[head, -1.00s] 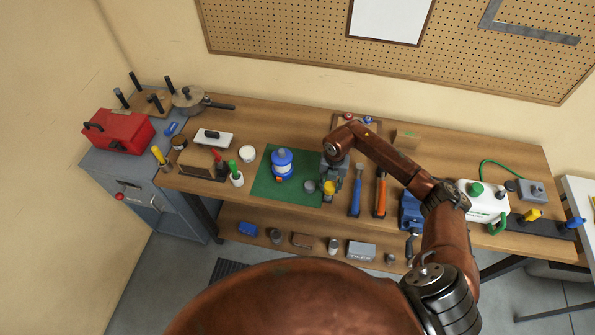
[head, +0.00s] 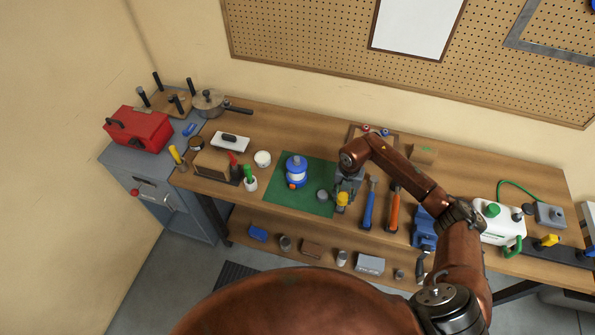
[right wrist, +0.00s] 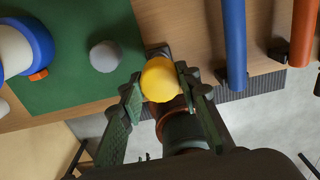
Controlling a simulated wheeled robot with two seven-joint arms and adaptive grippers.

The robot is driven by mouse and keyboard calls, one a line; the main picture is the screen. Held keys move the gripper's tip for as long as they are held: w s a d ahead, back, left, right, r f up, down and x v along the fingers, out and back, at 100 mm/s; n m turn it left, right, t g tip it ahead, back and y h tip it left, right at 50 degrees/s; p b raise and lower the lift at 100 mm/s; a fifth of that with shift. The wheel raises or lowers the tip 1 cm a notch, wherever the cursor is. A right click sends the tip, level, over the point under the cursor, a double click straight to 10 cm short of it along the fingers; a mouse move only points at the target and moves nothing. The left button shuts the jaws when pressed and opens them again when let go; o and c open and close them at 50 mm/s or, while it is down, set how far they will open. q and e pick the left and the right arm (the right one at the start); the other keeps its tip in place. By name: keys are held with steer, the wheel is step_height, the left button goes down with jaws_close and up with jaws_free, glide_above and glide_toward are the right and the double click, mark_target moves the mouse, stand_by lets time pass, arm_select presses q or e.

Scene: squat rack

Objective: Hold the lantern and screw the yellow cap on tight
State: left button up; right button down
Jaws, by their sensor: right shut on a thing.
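The blue lantern (head: 296,172), with a pale middle band and an orange part low on its side, stands upright on the green mat (head: 275,197). It is partly cut off at the left of the right wrist view (right wrist: 22,48). The round yellow cap (right wrist: 160,79) is between the fingers of my right gripper (right wrist: 160,90), which is shut on it. In the head view, my right gripper (head: 346,187) and the yellow cap (head: 342,198) are at the mat's right edge, right of the lantern and apart from it. My left gripper is not in view.
A grey round object (head: 322,195) sits on the mat between lantern and gripper. A blue-handled tool (head: 369,205) and an orange-handled tool (head: 392,208) lie to the right. A white round container (head: 262,158) stands left of the mat. A blue vise (head: 424,225) is farther right.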

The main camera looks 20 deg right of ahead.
steer(key=shift+r, duration=0.1)
stand_by(0.7)
step_height(320, 180, up, 6)
steer(key=p, duration=0.4)
steer(key=shift+r, duration=0.2)
steer(key=shift+r+p, duration=2.45)
steer(key=shift+r, duration=1.85)
steer(key=b, duration=1.2)
glide_above(297, 158)
steer(key=shift+f+m, duration=0.15)
steer(key=shift+m, duration=0.15)
steer(key=shift+p, duration=0.35)
steer(key=shift+a+f+b, duration=0.1)
steer(key=shift+f+b, duration=1.35)
steer(key=shift+f, duration=1.4)
steer(key=shift+f, duration=0.25)
